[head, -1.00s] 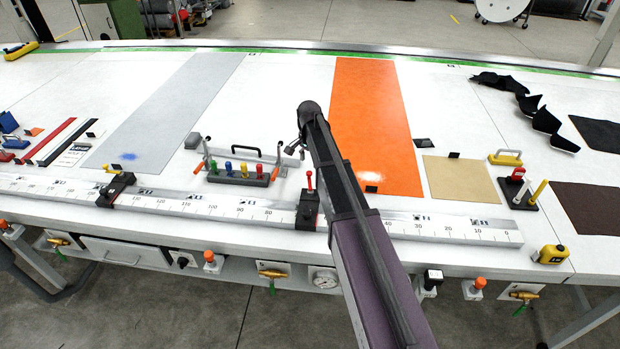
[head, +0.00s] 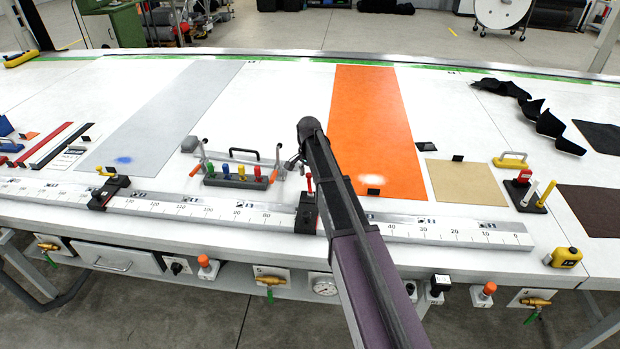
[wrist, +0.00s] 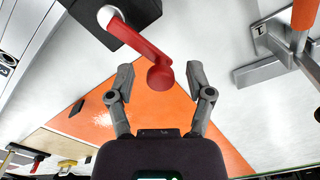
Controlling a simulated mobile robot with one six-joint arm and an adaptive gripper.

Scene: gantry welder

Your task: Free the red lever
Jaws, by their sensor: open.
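The red lever (head: 309,184) stands up from a black block (head: 306,216) on the ruler rail in the head view. In the wrist view the lever (wrist: 140,42) reaches from its black block (wrist: 100,20), and its rounded red end lies in line with the space between my fingers. My gripper (wrist: 160,78) is open, with one finger on each side of that end. No contact shows, and nothing is held. In the head view my arm hides most of my gripper (head: 297,160), which is just behind the lever.
A rack with coloured pegs (head: 238,183) and a black handle stands left of the lever. The ruler rail (head: 450,232) runs along the bench front. An orange sheet (head: 372,110) lies flat behind my arm. A second black block (head: 108,193) sits farther left on the rail.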

